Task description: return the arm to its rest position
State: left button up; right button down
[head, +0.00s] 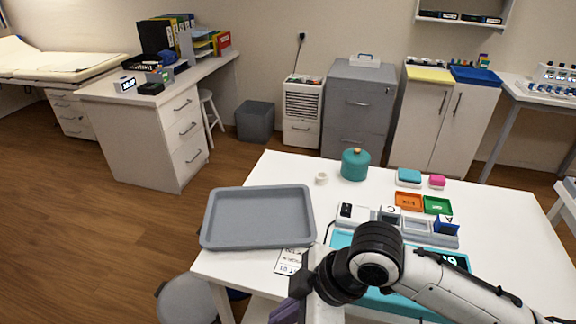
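My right arm (455,290) comes in from the lower right and reaches left over the front of the white table (480,210). Its dark wrist is bent, and my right gripper (303,286) is at the table's front edge, pointing down. Its fingers are mostly hidden, so I cannot tell whether it is open or shut. A purple piece (287,312) shows just below it; I cannot tell whether the gripper touches it. My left arm and gripper are not in view.
A grey tray (258,243) lies left of the gripper, overhanging the table's left edge. Behind the arm are a grey divided holder (417,238), orange (408,200) and green (437,205) trays, and a teal pot (355,164). A teal mat (342,240) lies under the arm. A grey stool (187,300) stands front left.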

notch_tip(320, 180, down, 9)
jog(key=w+d+m+t+y, duration=0.1)
jog(key=w+m+t+y, duration=0.1)
jog(key=m+t, duration=0.5)
jog(key=s+d+f+m+h, duration=0.2)
jog(key=s+d+f+m, duration=0.2)
jog(key=d, duration=0.4)
jog(key=s+d+f+m+h, duration=0.3)
jog(key=s+d+f+m, duration=0.1)
jog(key=s+d+f, duration=0.3)
jog(key=shift+s+d+f, duration=0.15)
jog(key=shift+d+f, duration=0.75)
jog(key=shift+d, duration=0.1)
jog(key=c, duration=2.5)
grip_release()
